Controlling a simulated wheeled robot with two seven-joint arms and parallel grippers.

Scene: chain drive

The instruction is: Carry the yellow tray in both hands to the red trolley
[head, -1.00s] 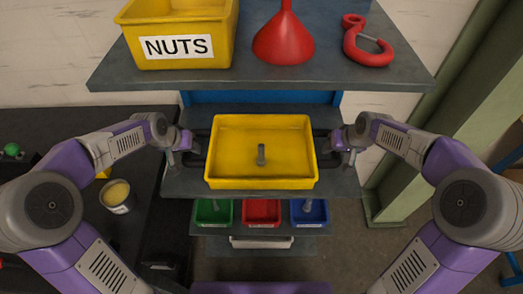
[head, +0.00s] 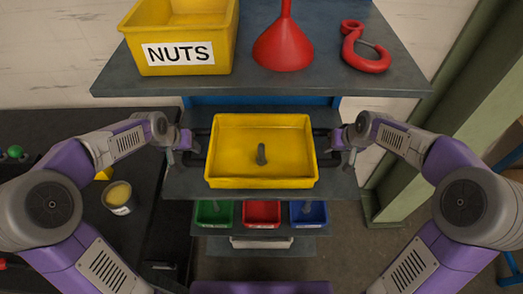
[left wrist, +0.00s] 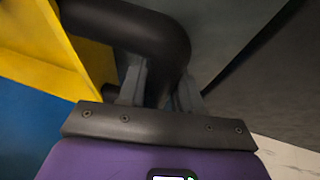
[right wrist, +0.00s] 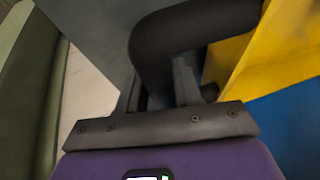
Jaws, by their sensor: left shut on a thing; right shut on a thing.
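The yellow tray (head: 230,180) is level in the middle of the head view, in front of a grey shelf unit, with a small dark upright piece (head: 261,154) inside it. It has a black handle on each side. My left gripper (head: 190,142) is shut on the left handle, which shows between its fingers in the left wrist view (left wrist: 150,40). My right gripper (head: 342,142) is shut on the right handle, also seen in the right wrist view (right wrist: 165,50). I cannot tell whether the tray touches the shelf below. I see no red trolley.
The top shelf (head: 250,85) holds a yellow NUTS bin (head: 180,30), a red funnel (head: 284,48) and a red hook (head: 364,50). Green (head: 214,213), red (head: 261,212) and blue (head: 309,212) bins sit below. A dark bench (head: 60,140) with a can (head: 118,198) is left; a green post (head: 430,150) is right.

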